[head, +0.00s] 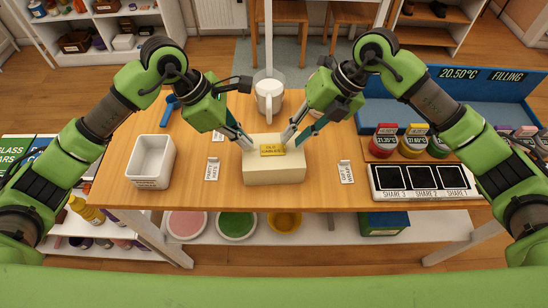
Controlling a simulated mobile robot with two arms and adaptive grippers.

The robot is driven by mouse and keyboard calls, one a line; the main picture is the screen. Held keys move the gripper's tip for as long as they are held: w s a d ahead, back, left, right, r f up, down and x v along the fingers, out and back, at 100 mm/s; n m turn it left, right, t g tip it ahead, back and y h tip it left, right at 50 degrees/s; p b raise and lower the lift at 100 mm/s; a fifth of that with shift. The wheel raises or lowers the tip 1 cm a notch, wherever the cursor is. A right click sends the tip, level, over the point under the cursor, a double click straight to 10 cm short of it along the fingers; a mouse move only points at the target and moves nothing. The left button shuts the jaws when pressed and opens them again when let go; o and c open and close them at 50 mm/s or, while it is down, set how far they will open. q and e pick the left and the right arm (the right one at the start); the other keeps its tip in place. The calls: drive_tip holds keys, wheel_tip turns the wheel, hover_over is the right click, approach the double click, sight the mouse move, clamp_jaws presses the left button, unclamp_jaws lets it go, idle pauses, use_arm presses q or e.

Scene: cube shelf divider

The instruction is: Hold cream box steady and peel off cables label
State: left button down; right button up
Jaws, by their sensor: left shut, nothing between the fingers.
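The cream box (273,173) sits near the front middle of the table. A yellow label (272,149) with dark print lies across its top; the print is too small to read surely. My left gripper (249,147) is at the box's upper left edge, with its fingers shut and nothing between them. My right gripper (287,143) is at the upper right, with its fingertips close to the label's right end. I cannot tell whether its fingers are shut or pinch the label.
A white bin (152,175) is at left, a white mug (268,92) behind. At right are colored-lid jars (412,144), a tray with black squares (374,186) and a blue panel (455,92).

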use_arm(q)
drive_tip(key=shift+f, duration=0.9)
idle(0.3)
drive_tip(key=shift+s+f, duration=0.15)
drive_tip(key=shift+f, duration=0.15)
use_arm(e)
drive_tip(key=shift+s, duration=0.1)
drive_tip(key=shift+a, duration=0.1)
